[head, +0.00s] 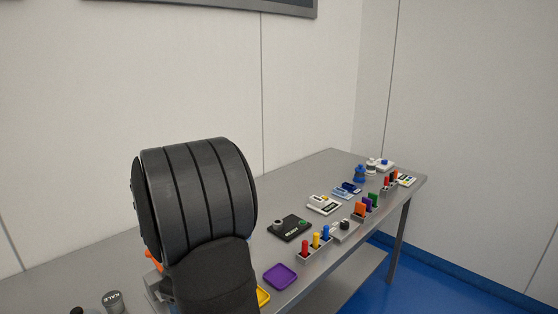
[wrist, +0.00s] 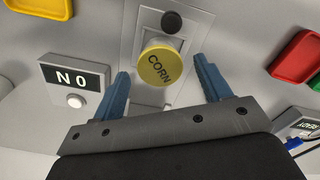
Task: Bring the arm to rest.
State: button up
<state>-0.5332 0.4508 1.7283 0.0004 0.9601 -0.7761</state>
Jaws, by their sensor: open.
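My gripper (wrist: 161,67) is open, its two blue fingers spread on either side of a round yellow lid marked CORN (wrist: 158,66). Gaps show between the lid and both fingers, and nothing is held. The lid sits at a pale grey plate (wrist: 130,42), with a round black cap (wrist: 171,22) just beyond it. In the head view my dark arm fills the middle foreground and hides my gripper and the CORN lid.
A "NO" sign (wrist: 77,76) with a white button stands left of my gripper; a red tray (wrist: 297,57) lies right. In the head view a KALE container (head: 113,300) is lower left. A purple tray (head: 280,276) and several racks and devices line the grey table (head: 335,170).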

jog(key=d+r, duration=0.8)
jog(key=d, duration=0.4)
jog(key=s+a+f+n, duration=0.2)
jog(key=s+a+n, duration=0.6)
jog(key=s, duration=0.3)
jog(key=s+a+f, duration=0.1)
jog(key=a+f, duration=0.1)
jog(key=a, duration=0.1)
jog(key=s+a+f, duration=0.1)
jog(key=a+f, duration=0.1)
jog(key=a, duration=0.1)
jog(key=s+a+f, duration=0.1)
jog(key=a+f, duration=0.2)
jog(key=a, duration=0.1)
jog(key=shift+f, duration=0.1)
jog(key=shift+a+f, duration=0.1)
jog(key=shift+f, duration=0.75)
jog(key=o, duration=0.7)
jog(key=shift+c, duration=0.2)
jog(key=w+d+r+n, duration=0.2)
jog(key=w+d+r, duration=0.1)
jog(key=w+r, duration=0.55)
jog(key=w+d+r+n, duration=0.2)
jog(key=w+d+r, duration=0.25)
jog(key=r, duration=0.75)
notch_tip(320, 180, down, 9)
jog(key=shift+w+a, duration=0.2)
jog(key=shift+a, duration=0.2)
